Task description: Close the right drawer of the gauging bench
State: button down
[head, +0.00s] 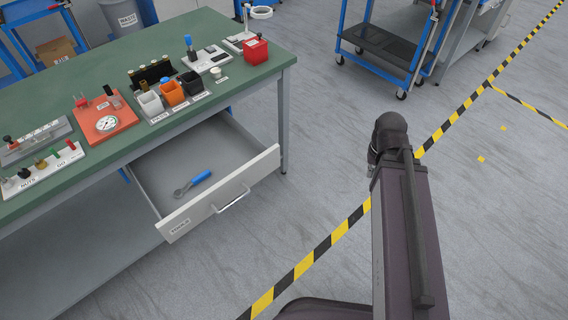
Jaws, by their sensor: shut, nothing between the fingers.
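The gauging bench (60,90) stands at the left with a green top. Its drawer (200,208) is pulled well out toward the lower right, below the bench's right part. The drawer front is pale, with a bar handle (232,200) and a small label at its left end. A blue-handled tool (195,183) lies inside on the grey drawer floor. My arm rises at the right of the view, apart from the drawer across open floor. My gripper is not visible in this view.
The bench top carries an orange gauge plate (106,121), small bins (172,92) and a red box (255,49). A blue-framed cart (385,45) stands at the back right. Floor between drawer and arm is clear, crossed by yellow-black tape (320,250).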

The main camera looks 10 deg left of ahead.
aim_at(236, 160)
jog(key=z, duration=0.05)
jog(key=k, duration=1.85)
jog(key=u, duration=1)
jog(key=i, duration=1)
jog(key=u, duration=0.05)
